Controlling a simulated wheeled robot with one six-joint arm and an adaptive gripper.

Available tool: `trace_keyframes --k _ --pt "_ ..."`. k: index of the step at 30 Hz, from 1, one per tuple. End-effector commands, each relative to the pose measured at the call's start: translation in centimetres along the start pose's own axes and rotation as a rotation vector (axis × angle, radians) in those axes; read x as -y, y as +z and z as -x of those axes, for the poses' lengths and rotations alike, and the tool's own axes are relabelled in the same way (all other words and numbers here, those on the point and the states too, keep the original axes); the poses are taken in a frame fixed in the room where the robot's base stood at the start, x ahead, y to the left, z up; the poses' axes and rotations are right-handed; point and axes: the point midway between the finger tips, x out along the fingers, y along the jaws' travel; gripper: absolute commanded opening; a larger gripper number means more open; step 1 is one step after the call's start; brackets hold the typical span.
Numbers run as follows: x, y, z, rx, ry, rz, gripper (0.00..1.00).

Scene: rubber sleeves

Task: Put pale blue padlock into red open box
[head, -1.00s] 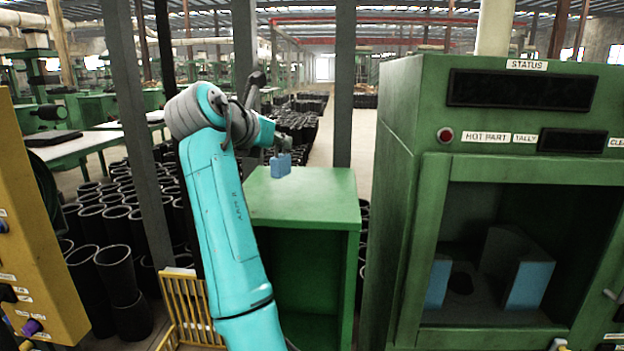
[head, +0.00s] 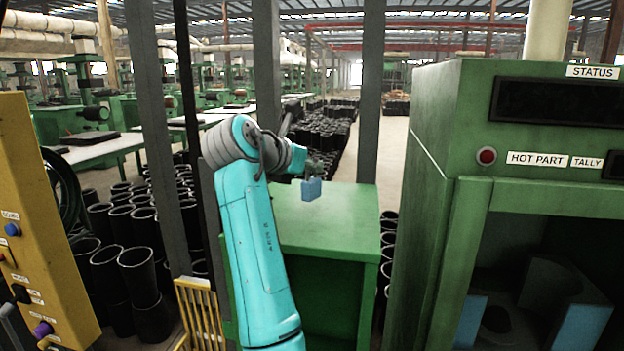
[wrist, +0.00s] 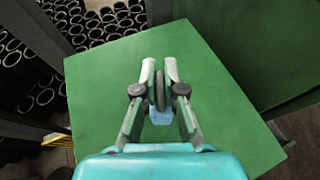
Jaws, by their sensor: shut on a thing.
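A pale blue padlock (head: 311,189) hangs below my gripper (head: 316,170) in the head view, above the top of a green cabinet. In the wrist view my gripper (wrist: 160,75) is shut on the padlock's dark shackle, and part of the pale blue body (wrist: 161,117) shows between the fingers. Whether the padlock clears the cabinet top is hard to tell, but it looks raised. I see no red open box in either view.
The green cabinet top (head: 345,215) is otherwise bare. A large green machine (head: 430,180) with an open bay stands at the right. A yellow control panel (head: 40,220) is at the left. Black rubber sleeves (head: 140,275) and a yellow rack (head: 200,310) stand left of the cabinet.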

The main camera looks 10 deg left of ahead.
Motion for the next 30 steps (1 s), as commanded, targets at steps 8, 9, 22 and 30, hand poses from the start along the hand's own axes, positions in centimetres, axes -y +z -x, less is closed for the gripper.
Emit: trace_keyframes --k 8,9,22,30 --pt "0.0 -2.7 -1.1 0.0 0.0 0.0 0.0" --pt "0.0 -2.7 -1.1 0.0 0.0 0.0 0.0" --pt "0.0 -3.0 -1.2 -0.001 0.0 0.001 0.33" --pt "0.0 -2.8 -1.1 0.0 0.0 0.0 0.33"
